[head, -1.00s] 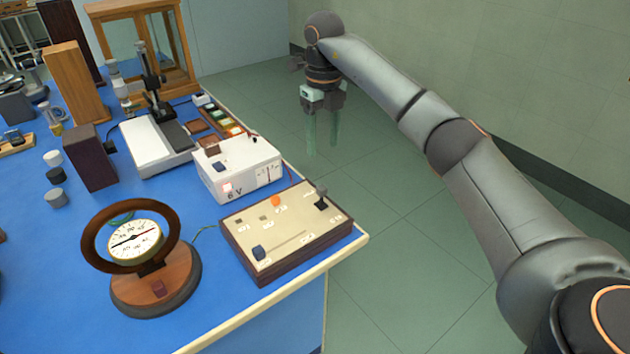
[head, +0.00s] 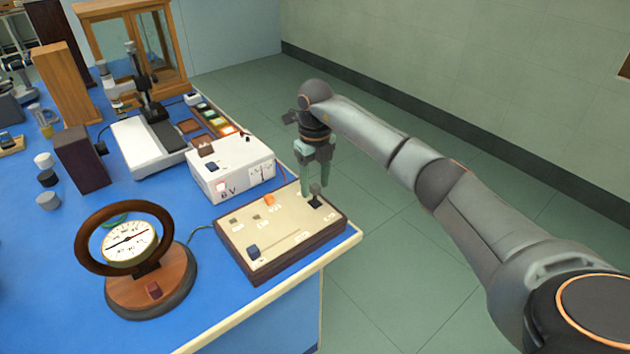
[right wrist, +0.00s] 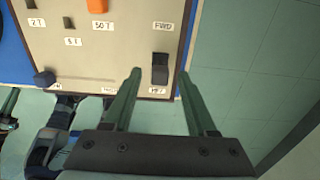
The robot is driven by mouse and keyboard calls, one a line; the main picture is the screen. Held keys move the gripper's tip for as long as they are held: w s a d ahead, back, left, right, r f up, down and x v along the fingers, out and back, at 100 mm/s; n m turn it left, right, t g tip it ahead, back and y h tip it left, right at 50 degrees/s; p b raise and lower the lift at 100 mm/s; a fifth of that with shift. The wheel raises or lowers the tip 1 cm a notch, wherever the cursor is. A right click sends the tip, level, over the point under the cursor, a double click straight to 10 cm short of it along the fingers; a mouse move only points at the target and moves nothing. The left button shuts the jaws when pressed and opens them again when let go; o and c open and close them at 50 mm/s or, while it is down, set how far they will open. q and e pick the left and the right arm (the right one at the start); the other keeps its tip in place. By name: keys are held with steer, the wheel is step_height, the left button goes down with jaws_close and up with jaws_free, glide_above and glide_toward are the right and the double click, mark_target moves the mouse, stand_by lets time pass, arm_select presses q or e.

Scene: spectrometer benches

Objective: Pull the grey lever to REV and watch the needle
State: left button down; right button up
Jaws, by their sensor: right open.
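The grey lever (head: 315,200) stands at the far right corner of a beige-topped control box (head: 290,237). In the right wrist view the lever (right wrist: 160,68) sits between an FWD label (right wrist: 163,26) and a partly hidden label at its near end. My right gripper (head: 314,186) is open, pointing down over that corner. In its wrist view the fingertips (right wrist: 160,75) lie on either side of the lever; contact is not visible. The needle is on a white dial (head: 130,243) inside a wooden ring and lies slanted across it. My left gripper is out of view.
The box also carries a blue knob (head: 253,251) by a slot and an orange button (head: 269,200). A white power supply (head: 230,172) stands just behind it. The bench edge (head: 335,249) runs close by the box; open floor lies to the right.

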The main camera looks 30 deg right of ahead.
steer(key=shift+c, duration=0.3)
jaws_close()
